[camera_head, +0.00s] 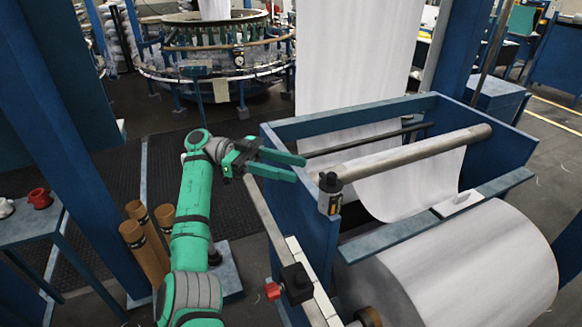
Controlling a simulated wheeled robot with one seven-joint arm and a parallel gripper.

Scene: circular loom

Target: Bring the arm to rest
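My green arm reaches up from the bottom of the head view, with a grey band at its wrist. My gripper (301,168) is at its end and points right. Its two green fingers are spread apart with a gap between them, and I see nothing held. It is above or beside the upper left edge of the blue winder frame (285,227); I cannot tell whether it touches.
A large white fabric roll (478,268) lies in the winder at right, below a grey roller (420,152). Brown tubes (143,252) stand left of my arm. A side table (30,226) holds a red spool (40,198). The circular loom (215,55) stands behind.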

